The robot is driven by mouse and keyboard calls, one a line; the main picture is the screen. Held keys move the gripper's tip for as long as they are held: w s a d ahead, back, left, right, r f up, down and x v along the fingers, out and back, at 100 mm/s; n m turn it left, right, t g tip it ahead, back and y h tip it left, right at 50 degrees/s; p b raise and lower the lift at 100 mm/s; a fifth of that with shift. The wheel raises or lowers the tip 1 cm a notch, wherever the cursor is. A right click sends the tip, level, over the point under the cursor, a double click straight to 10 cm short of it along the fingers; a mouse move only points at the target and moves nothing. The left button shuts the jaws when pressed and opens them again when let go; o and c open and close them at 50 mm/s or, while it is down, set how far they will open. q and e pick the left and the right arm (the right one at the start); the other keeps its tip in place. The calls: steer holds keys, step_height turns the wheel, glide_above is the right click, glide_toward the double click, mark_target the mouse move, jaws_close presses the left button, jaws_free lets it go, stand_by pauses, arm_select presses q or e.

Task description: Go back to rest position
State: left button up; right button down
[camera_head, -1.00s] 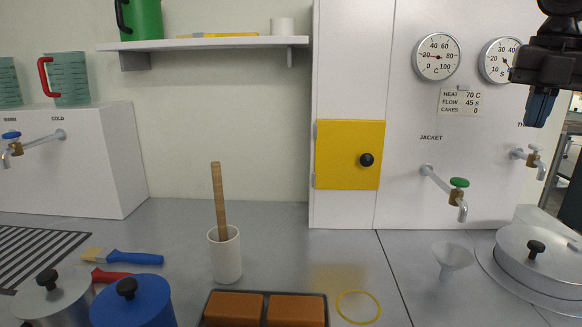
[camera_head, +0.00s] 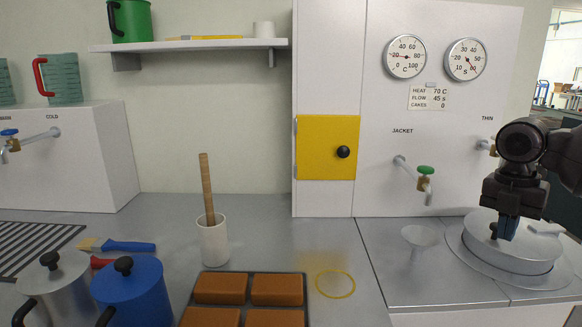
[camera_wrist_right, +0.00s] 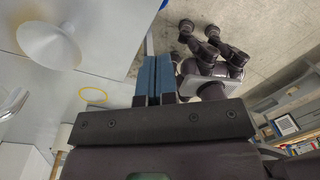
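My right gripper (camera_head: 507,232) hangs at the right of the head view, with its dark wrist above it and its blue fingers pointing down. In the picture the fingers overlap the round metal lid (camera_head: 515,247); I cannot tell how far they are from it. In the right wrist view the two blue fingers (camera_wrist_right: 155,78) lie side by side with nothing visible between them, so the gripper looks shut and empty. My left gripper does not show in the head view.
A white funnel (camera_head: 421,238) stands left of the lid, below the green-handled tap (camera_head: 425,171). A yellow ring (camera_head: 335,284) and a tray (camera_head: 249,273) of brown blocks lie nearer the middle. A blue pot (camera_head: 128,290) and a white holder (camera_head: 213,242) stand to the left.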

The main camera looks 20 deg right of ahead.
steer(key=s+a+f+m, duration=0.3)
steer(key=s+f, duration=0.3)
steer(key=f, duration=0.4)
steer(key=s+a+f+m+g, duration=0.1)
steer(key=s+a+f+m, duration=0.1)
steer(key=s+f, duration=0.6)
steer(key=s+a+f+m, duration=0.3)
steer(key=s+f, duration=0.1)
steer(key=f, duration=0.9)
steer(key=s+a+f+m+t, duration=0.2)
steer(key=s+a+f+m, duration=0.1)
steer(key=s+a+m, duration=1.25)
arm_select(q)
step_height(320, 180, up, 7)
steer(key=p, duration=0.8)
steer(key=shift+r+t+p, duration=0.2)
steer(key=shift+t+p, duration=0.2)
arm_select(e)
steer(key=w+a+r+n+t, duration=0.1)
steer(key=w+r+t, duration=0.3)
steer(key=w+t, duration=0.7)
steer(key=shift+w+n+y, duration=0.3)
steer(key=shift+w+n, duration=0.35)
steer(key=shift+w, duration=0.05)
